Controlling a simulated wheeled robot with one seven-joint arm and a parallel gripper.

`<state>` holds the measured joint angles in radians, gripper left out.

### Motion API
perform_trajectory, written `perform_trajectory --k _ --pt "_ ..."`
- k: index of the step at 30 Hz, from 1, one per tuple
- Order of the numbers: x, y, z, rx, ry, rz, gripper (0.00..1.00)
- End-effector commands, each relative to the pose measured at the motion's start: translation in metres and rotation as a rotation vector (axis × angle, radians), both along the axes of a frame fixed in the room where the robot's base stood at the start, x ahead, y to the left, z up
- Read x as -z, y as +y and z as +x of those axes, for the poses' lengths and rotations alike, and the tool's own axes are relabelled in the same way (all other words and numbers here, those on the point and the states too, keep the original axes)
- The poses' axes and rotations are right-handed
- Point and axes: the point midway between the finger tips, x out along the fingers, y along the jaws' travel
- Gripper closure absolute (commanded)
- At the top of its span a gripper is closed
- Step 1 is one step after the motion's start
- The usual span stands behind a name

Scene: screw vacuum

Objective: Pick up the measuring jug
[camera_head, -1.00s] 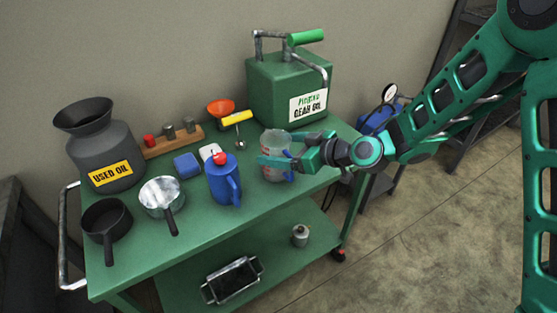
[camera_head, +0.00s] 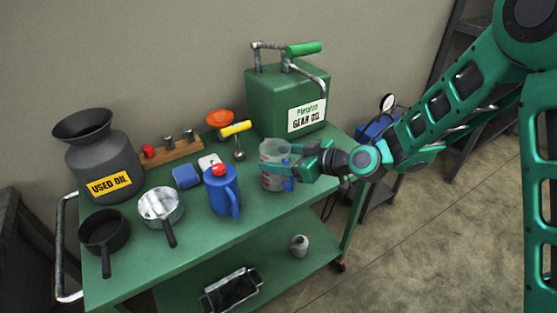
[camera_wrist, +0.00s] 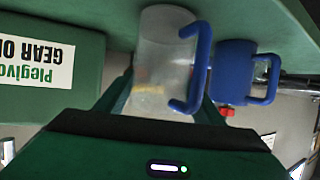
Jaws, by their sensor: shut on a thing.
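The measuring jug (camera_head: 273,176) is a clear, frosted cup with a blue handle. It stands upright at the right part of the green cart's top, or very close above it; I cannot tell whether it touches. My gripper (camera_head: 284,164) comes from the right and is shut on the jug. In the wrist view the jug (camera_wrist: 160,65) sits between my fingers, with its blue handle (camera_wrist: 197,65) on the right side. Part of the jug's side is hidden by a finger in the head view.
A blue jug with a red cap (camera_head: 223,192) stands just left of the measuring jug. A green gear oil can (camera_head: 275,97) stands behind it. Two pans, a used oil can (camera_head: 104,157), an orange funnel (camera_head: 219,118) and a yellow-handled tool (camera_head: 236,129) share the green cart (camera_head: 200,250).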

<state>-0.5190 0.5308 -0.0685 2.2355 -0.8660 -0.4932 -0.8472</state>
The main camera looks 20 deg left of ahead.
Motion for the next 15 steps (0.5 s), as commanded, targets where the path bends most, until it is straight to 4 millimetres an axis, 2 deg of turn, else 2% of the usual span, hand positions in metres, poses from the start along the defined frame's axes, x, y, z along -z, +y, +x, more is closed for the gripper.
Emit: perform_trajectory --k 15 --pt "-0.043 0.000 0.000 -0.001 -0.004 0.003 0.66"
